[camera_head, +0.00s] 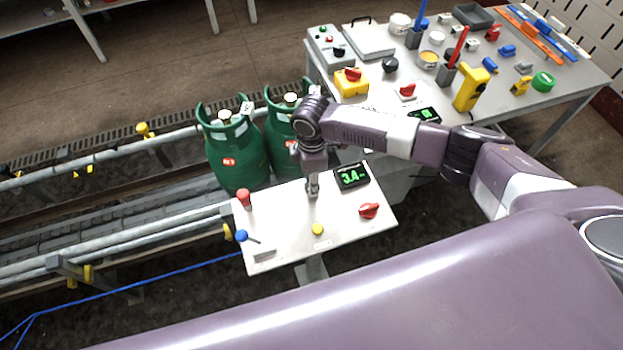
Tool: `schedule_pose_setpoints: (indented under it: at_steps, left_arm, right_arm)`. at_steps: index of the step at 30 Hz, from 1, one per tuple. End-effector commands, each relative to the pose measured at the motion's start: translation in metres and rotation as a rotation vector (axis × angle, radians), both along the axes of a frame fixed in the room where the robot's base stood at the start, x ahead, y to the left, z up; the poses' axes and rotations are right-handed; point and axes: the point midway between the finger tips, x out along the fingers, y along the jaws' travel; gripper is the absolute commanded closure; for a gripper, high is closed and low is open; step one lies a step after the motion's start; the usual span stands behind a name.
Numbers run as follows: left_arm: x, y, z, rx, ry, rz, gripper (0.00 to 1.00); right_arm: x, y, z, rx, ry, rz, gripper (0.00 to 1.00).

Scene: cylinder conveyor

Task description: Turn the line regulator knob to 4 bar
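The white control panel (285,222) stands in the middle, with a black display (351,177) reading 3.4 in green; its unit is too small to read. My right gripper (313,191) points down onto the panel's upper middle, just left of the display. Any knob under the gripper is hidden by it, so I cannot tell whether the fingers hold one. A red knob (369,211) sits on the panel's right side, apart from the gripper. My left gripper is not in view.
The panel also carries a red button (244,198), a blue-knobbed lever (242,236) and a yellow button (318,229). Green gas cylinders (236,155) stand on the conveyor behind it. A cluttered workbench (560,100) is at the upper right.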

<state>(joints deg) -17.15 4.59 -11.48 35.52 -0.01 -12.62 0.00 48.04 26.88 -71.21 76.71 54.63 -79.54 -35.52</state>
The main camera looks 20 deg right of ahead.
Motion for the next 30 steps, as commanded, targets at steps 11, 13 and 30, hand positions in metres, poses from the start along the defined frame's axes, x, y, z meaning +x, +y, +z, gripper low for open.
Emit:
schedule_pose_setpoints:
  at_steps: [11, 13, 30]
  left_arm:
    - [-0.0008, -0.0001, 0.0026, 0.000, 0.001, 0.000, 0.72]
    - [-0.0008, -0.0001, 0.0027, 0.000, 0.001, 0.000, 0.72]
    - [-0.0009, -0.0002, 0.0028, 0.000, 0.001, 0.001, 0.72]
  right_arm:
    - [0.0014, -0.0008, 0.0013, -0.001, -0.003, 0.155, 0.94]
    - [0.0015, -0.0008, 0.0014, -0.001, -0.003, 0.168, 0.94]
    - [0.0018, -0.0007, 0.0015, 0.000, -0.004, 0.179, 0.60]
